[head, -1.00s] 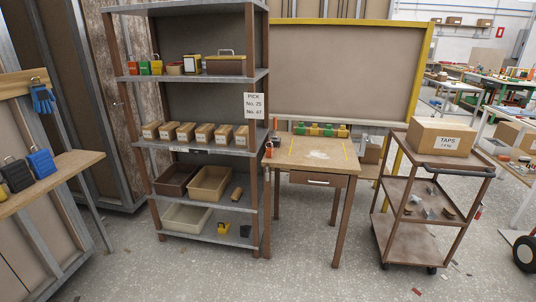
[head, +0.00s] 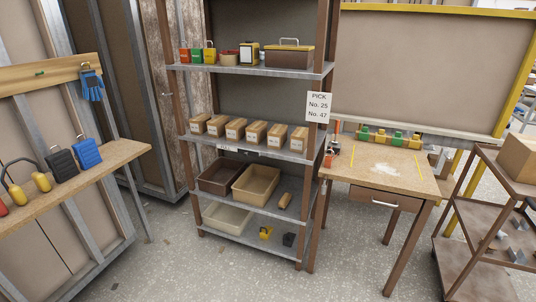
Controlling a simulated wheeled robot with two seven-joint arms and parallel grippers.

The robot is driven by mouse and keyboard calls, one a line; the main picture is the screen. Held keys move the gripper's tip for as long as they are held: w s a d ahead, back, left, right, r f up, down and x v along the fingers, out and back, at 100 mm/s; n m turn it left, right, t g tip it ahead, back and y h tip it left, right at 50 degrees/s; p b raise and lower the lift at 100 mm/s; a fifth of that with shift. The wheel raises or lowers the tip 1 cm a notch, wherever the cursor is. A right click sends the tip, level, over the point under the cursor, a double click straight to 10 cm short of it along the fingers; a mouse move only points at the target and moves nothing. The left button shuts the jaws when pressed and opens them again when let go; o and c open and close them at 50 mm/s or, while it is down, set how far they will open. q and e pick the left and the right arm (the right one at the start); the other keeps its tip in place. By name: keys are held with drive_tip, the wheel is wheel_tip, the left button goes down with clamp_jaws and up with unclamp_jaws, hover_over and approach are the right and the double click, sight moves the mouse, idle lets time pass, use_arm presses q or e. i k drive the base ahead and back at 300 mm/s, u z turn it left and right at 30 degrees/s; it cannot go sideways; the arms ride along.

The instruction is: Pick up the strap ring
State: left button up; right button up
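I cannot clearly pick out a strap ring in the head view. A squat reddish-brown item (head: 230,58) stands among small containers on the upper shelf, too small to tell what it is. A small orange and dark item (head: 330,156) sits at the left edge of the wooden table (head: 395,160). A tan roll-like piece (head: 285,200) lies on a lower shelf beside the bins. Neither of my grippers is in view.
A grey shelf unit (head: 252,149) holds a row of cardboard boxes (head: 256,132) and open bins (head: 256,185). A workbench (head: 110,166) at left carries black and blue cases (head: 87,152). A brown cart (head: 470,235) stands at right. Bare floor (head: 215,265) lies in front.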

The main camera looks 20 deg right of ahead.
sight(328, 159)
drive_tip(key=u, duration=0.5)
drive_tip(key=i, duration=1.7)
drive_tip(key=z, duration=0.35)
